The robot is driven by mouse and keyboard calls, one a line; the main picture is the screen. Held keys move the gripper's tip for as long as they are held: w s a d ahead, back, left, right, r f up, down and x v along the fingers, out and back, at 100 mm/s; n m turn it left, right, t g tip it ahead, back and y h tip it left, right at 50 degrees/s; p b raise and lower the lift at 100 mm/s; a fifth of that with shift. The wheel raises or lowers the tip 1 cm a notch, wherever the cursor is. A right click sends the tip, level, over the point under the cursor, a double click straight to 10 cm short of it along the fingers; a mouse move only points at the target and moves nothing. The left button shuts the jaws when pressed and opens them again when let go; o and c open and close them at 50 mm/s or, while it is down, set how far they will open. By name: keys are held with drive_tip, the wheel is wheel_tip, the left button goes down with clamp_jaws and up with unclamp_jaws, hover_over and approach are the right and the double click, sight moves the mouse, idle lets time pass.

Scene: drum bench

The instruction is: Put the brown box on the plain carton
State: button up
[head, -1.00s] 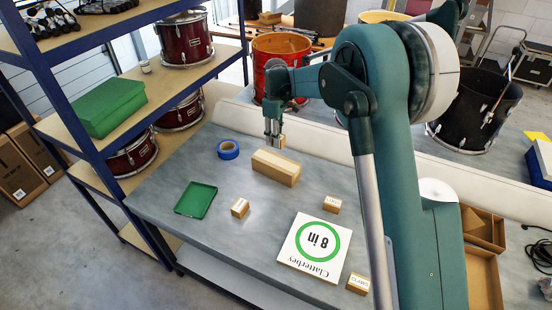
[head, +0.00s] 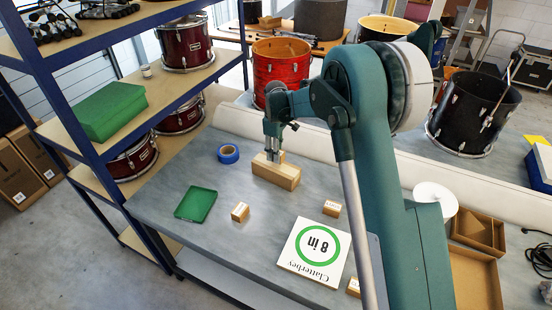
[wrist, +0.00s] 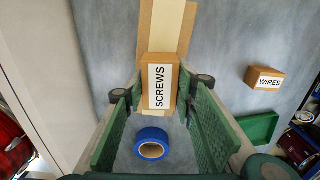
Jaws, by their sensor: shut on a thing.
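The brown box (wrist: 160,88), a small one labelled SCREWS, is between the fingers of my gripper (head: 273,151), which is shut on it. In the head view the box is partly hidden behind the fingers. The plain carton (head: 276,176) is long and tan with a paler strip along its top, and lies on the grey bench. The gripper and box are over the carton in the head view. In the wrist view the box overlaps the carton (wrist: 182,22). I cannot tell whether the box touches the carton's top.
Blue tape (head: 228,154) lies left of the carton. A pale roll (head: 390,150) runs along the bench's back.

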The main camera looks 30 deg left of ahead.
drive_tip(key=shift+f, duration=1.5)
drive_tip(key=shift+f, duration=0.2)
drive_tip(key=o, duration=0.9)
drive_tip(key=shift+r, duration=0.3)
wheel_tip(320, 180, up, 12)
drive_tip(key=shift+f, duration=0.1)
drive_tip(key=shift+d, duration=0.1)
